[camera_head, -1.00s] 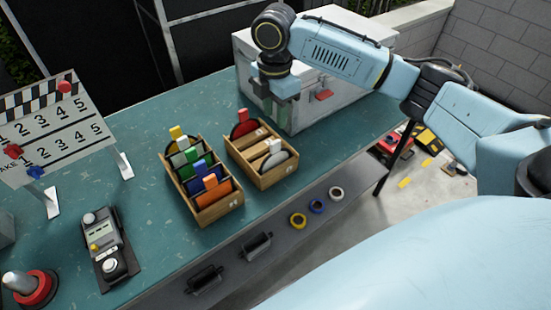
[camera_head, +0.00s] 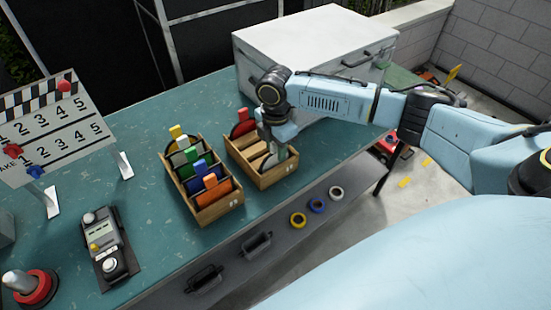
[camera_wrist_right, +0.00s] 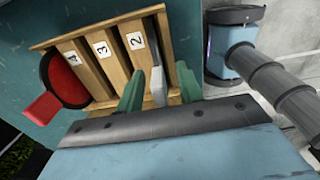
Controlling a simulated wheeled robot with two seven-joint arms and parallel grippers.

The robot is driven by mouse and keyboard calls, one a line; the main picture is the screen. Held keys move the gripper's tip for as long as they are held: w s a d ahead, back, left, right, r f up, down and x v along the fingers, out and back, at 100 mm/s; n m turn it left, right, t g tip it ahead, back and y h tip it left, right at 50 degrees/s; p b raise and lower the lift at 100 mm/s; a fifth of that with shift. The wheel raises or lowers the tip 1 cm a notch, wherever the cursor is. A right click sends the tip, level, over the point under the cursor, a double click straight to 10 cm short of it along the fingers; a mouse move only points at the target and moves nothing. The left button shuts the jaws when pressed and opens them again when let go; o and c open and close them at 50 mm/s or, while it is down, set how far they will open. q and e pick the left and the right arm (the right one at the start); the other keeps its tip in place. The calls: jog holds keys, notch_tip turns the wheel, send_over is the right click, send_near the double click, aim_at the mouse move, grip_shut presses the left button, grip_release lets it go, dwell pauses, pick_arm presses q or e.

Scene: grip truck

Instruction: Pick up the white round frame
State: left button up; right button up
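The white round frame (camera_head: 272,161) stands upright in the front slot of the smaller wooden rack (camera_head: 262,182). My right gripper (camera_head: 271,139) is right above it and hides its tab in the head view. In the right wrist view the frame's white tab (camera_wrist_right: 158,86) sits between the two green fingertips (camera_wrist_right: 160,88). The fingers are apart, with a gap on each side of the tab, so the gripper is open around it. My left gripper is not in view.
A red-tabbed frame (camera_head: 242,125) stands at the rack's far end. Beside it is a larger rack (camera_head: 219,210) with several coloured frames. A white case (camera_head: 310,50) stands behind my right arm. Tape rolls (camera_head: 317,206) sit on the lower shelf.

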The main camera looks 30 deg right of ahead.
jog(key=shift+f, duration=0.2)
grip_shut()
